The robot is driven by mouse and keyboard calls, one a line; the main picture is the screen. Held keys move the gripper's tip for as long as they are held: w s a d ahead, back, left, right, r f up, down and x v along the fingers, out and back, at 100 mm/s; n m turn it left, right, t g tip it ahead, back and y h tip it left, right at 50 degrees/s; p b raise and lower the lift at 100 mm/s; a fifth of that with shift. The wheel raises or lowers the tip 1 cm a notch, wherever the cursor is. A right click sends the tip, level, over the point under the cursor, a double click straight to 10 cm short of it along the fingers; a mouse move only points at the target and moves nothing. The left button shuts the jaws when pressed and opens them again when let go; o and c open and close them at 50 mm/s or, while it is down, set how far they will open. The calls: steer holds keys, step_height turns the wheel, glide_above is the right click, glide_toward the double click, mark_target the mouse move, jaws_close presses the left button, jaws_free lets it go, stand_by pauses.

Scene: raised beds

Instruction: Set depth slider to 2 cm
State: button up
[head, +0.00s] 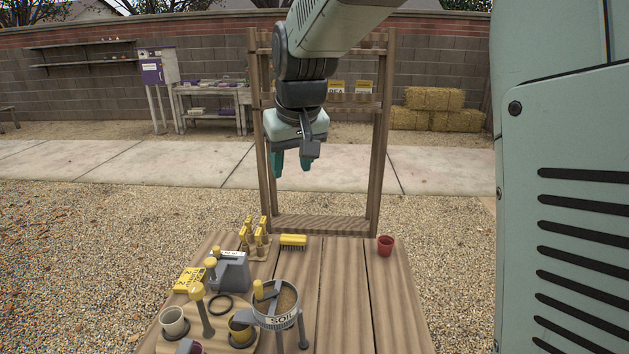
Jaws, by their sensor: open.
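My gripper (292,168) hangs in the air above the far part of the wooden table (345,300), in front of the wooden frame. Its two teal fingers point down, apart, with nothing between them. A grey box-like device (234,273) stands at the left of the table, with a small label on top and a yellow knob (211,264) at its left side. It may carry the depth slider, but I cannot make out a scale or the slider's setting. My gripper is above and beyond this device, well apart from it.
Yellow-handled tools (262,235) and a yellow brush (293,242) stand behind.

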steer(key=w+a+f+n, duration=0.2)
steer(key=w+a+f, duration=0.4)
steer(key=a+f, duration=0.55)
steer(key=n+g+y, duration=0.1)
glide_toward(216, 247)
steer(key=x, duration=0.8)
steer(key=shift+f, duration=0.25)
jaws_close()
